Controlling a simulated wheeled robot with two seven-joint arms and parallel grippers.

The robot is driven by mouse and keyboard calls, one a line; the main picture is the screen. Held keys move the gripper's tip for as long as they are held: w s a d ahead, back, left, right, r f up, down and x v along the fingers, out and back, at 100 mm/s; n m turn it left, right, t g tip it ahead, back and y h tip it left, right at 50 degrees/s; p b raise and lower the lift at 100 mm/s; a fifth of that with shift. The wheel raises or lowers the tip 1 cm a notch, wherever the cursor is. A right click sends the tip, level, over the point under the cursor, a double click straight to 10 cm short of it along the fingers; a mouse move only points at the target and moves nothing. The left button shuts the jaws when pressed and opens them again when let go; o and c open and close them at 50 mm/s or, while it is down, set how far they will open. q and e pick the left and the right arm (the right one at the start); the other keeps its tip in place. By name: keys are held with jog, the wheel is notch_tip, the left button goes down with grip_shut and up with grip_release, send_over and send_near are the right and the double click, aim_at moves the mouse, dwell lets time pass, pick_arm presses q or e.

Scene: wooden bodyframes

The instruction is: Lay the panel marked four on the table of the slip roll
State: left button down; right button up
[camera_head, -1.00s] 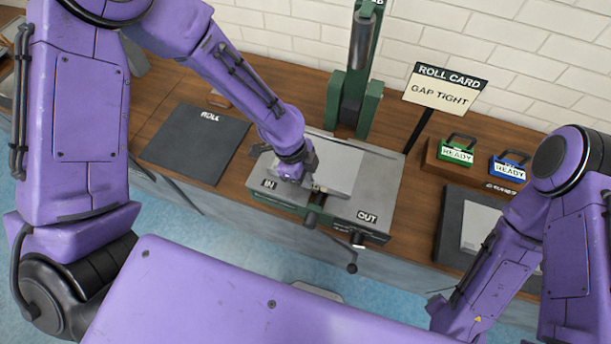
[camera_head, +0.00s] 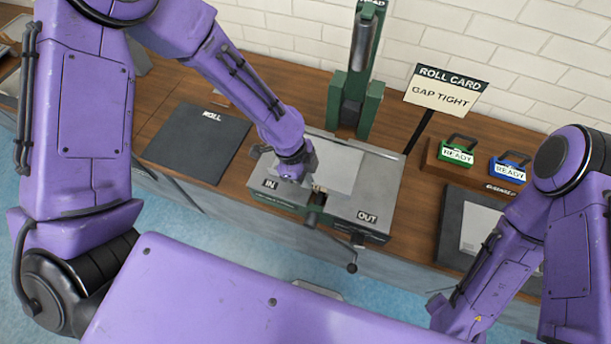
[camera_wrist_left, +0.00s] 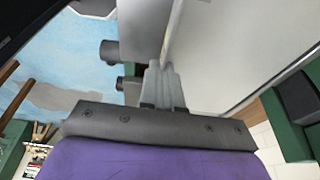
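A plain light grey panel (camera_head: 340,168) lies over or just above the grey table of the slip roll (camera_head: 375,190), between the IN and OUT labels. No number can be read on it. My left gripper (camera_head: 312,180) is low over the IN side, at the panel's left edge. In the left wrist view its fingers (camera_wrist_left: 162,85) are close together, with the panel (camera_wrist_left: 240,45) running up between and beside them; they look shut on its edge. I cannot tell whether the panel touches the table all over.
A dark mat marked ROLL (camera_head: 198,142) lies bare at the left. A green press (camera_head: 352,105) stands behind the slip roll. A ROLL CARD sign (camera_head: 445,90) reads GAP TIGHT. Green (camera_head: 458,150) and blue (camera_head: 510,168) READY tags stand right. Another sheet (camera_head: 480,225) lies on a dark mat.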

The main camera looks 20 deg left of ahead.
pick_arm(q)
jog(key=shift+w+f, duration=0.1)
jog(key=shift+f, duration=0.05)
dwell(0.7)
jog(key=c, duration=0.7)
grip_release()
jog(key=shift+r+p, duration=0.4)
jog(key=shift+r, duration=3.1)
